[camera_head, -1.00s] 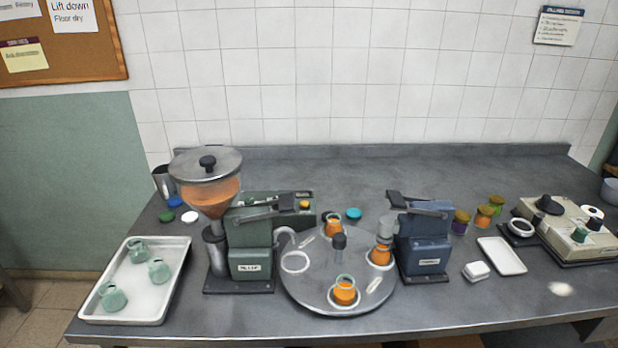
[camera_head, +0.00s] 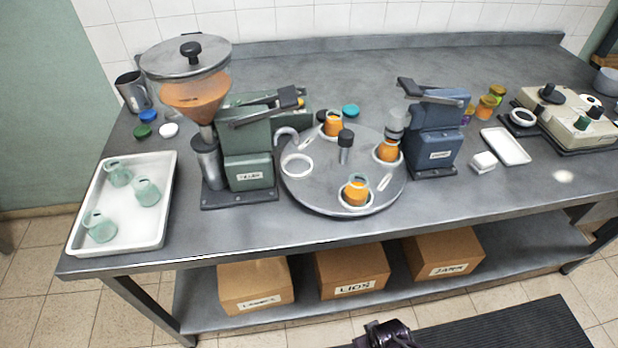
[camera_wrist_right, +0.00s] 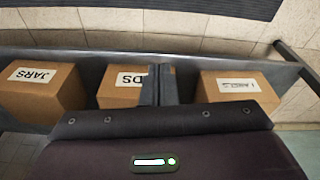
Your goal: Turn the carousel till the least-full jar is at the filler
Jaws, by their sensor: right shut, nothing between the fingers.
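The round grey carousel (camera_head: 322,188) stands on the bench between the green filler (camera_head: 247,160) and the blue capping machine (camera_head: 432,140). Its white ring (camera_head: 296,166) by the filler spout is empty. Orange-filled jars sit at the back (camera_head: 333,125), at the right (camera_head: 387,152) under the blue machine's head, and at the front (camera_head: 356,192). The front jar shows a clear rim above its orange; exact levels are too small to compare. A dark knob (camera_head: 346,138) stands at the carousel's centre. My right gripper (camera_wrist_right: 160,72) is shut and empty, below bench height. My left gripper is out of view.
A white tray (camera_head: 158,225) with three empty greenish jars is at left. Loose lids (camera_head: 168,130) lie behind it. Small filled jars (camera_head: 487,108), a white dish (camera_head: 507,146) and a beige machine (camera_head: 572,117) are at right. Cardboard boxes (camera_head: 352,270) sit on the lower shelf.

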